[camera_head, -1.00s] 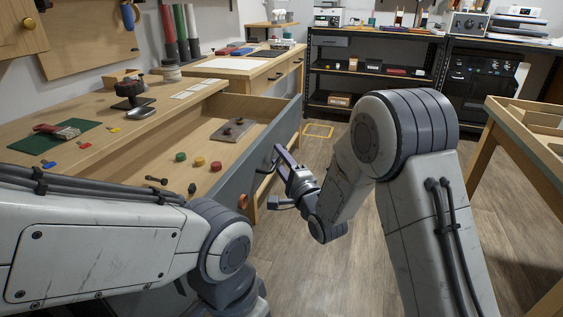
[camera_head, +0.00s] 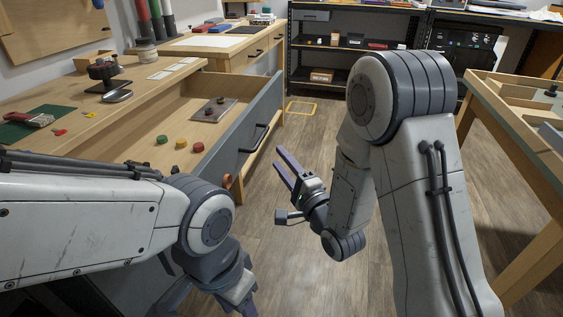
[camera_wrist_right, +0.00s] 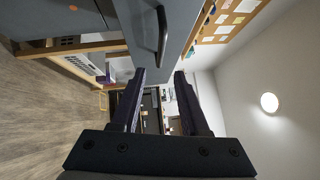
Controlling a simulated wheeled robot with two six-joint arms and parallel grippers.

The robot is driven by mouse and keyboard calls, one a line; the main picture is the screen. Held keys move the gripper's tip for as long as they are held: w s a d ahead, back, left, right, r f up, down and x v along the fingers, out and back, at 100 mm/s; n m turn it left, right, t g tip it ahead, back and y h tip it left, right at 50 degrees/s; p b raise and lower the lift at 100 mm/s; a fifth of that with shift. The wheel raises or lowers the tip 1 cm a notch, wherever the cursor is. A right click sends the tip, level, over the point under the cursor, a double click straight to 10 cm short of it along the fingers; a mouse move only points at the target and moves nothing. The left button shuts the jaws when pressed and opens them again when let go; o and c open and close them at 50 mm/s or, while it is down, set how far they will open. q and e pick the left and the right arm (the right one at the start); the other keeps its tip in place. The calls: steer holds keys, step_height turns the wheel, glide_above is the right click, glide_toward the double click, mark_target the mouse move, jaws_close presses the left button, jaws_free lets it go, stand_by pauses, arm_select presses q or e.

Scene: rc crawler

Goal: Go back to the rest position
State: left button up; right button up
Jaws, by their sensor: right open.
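My right gripper (camera_head: 288,172) is open and empty in front of the open drawer, apart from its dark handle (camera_head: 254,138). In the right wrist view the two fingers of my right gripper (camera_wrist_right: 157,92) stand apart with nothing between them, and the drawer handle (camera_wrist_right: 162,36) shows above them. The grey-fronted drawer (camera_head: 262,112) is pulled out from the workbench. My left arm comes in from the left, and part of its gripper (camera_head: 205,300) shows at the bottom edge; its fingertips are not clear.
Green, yellow and red round pieces (camera_head: 181,144) and a small plate (camera_head: 213,110) lie in the drawer. The workbench (camera_head: 60,90) holds a dark-topped stand (camera_head: 104,72) and a green mat (camera_head: 15,130). A wooden table (camera_head: 500,120) stands at right. Bare floor (camera_head: 300,270) lies between.

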steer(key=shift+a, duration=0.1)
steer(key=s+a+f+n+g+h, duration=0.45)
steer(key=s+n+g, duration=0.3)
steer(key=n, duration=0.25)
steer(key=s+d+n+g+h, duration=0.25)
steer(key=s+n+g, duration=0.3)
steer(key=s, duration=0.65)
steer(key=s+d+n+g+h, duration=0.1)
steer(key=s+d+n+g, duration=0.4)
steer(key=s, duration=0.6)
step_height(320, 180, up, 32)
steer(key=a+n+p, duration=0.1)
steer(key=a+p, duration=0.1)
steer(key=p, duration=3)
steer(key=shift+s+a+t, duration=0.15)
steer(key=shift+a+t, duration=0.05)
steer(key=shift+t, duration=0.1)
